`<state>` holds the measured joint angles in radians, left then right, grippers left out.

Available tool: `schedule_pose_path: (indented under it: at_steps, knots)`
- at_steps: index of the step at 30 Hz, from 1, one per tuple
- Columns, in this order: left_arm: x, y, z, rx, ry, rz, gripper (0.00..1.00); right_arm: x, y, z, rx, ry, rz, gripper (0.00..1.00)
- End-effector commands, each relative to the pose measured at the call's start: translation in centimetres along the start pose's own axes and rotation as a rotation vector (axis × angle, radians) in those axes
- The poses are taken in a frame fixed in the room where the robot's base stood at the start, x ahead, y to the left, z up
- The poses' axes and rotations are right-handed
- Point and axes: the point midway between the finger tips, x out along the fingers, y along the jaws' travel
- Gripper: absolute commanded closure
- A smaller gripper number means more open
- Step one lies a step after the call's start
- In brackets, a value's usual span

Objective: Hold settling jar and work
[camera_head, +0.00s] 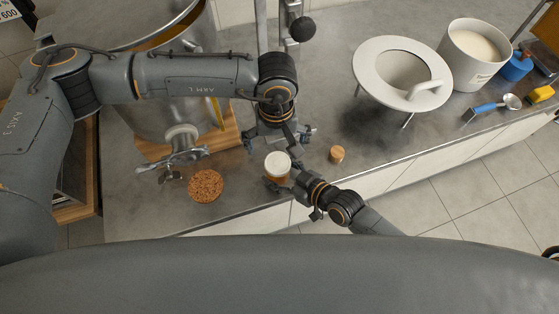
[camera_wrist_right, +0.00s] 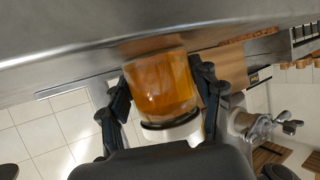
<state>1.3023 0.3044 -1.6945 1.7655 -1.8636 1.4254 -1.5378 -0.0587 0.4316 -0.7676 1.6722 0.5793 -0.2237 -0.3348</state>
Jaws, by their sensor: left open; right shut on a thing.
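The jar (camera_head: 278,165) stands near the counter's front edge, amber with a round white top. In the right wrist view the amber jar (camera_wrist_right: 160,85) fills the middle, between two dark fingers. My right gripper (camera_head: 284,182) is shut on the jar from the front right. My left gripper (camera_head: 278,139) is open, pointing down just behind the jar, its fingers spread to either side. A small wooden lid (camera_head: 337,154) lies on the counter right of the jar.
A large steel tank (camera_head: 207,45) with a metal gate (camera_head: 183,143) stands on a wooden board (camera_head: 222,137) at left. A brown grainy disc (camera_head: 205,186) lies before it.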

Motion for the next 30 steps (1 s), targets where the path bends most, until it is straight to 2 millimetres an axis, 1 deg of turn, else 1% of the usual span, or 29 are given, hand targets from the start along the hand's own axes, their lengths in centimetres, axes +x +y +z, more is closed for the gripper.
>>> schedule_pose_path:
  at_steps: [8,27,28,29,30]
  knots:
    - [-0.21,-0.04,-0.23,-0.003,0.004,0.001,0.0,-0.02,0.01,-0.32,0.0,0.006,0.001,0.94]
    - [-0.49,-0.04,-0.24,-0.003,0.004,0.001,0.0,-0.31,-0.13,-0.21,0.0,0.007,0.001,0.94]
    - [-0.49,-0.04,-0.24,-0.003,0.004,0.001,0.0,-0.31,-0.13,-0.21,0.0,0.007,0.001,0.42]
    - [-0.49,-0.04,-0.24,-0.003,0.004,0.001,0.0,-0.31,-0.13,-0.21,0.0,0.007,0.001,0.48]
    - [-0.49,-0.04,-0.24,-0.003,0.004,0.001,0.0,-0.31,-0.13,-0.21,0.0,0.007,0.001,0.57]
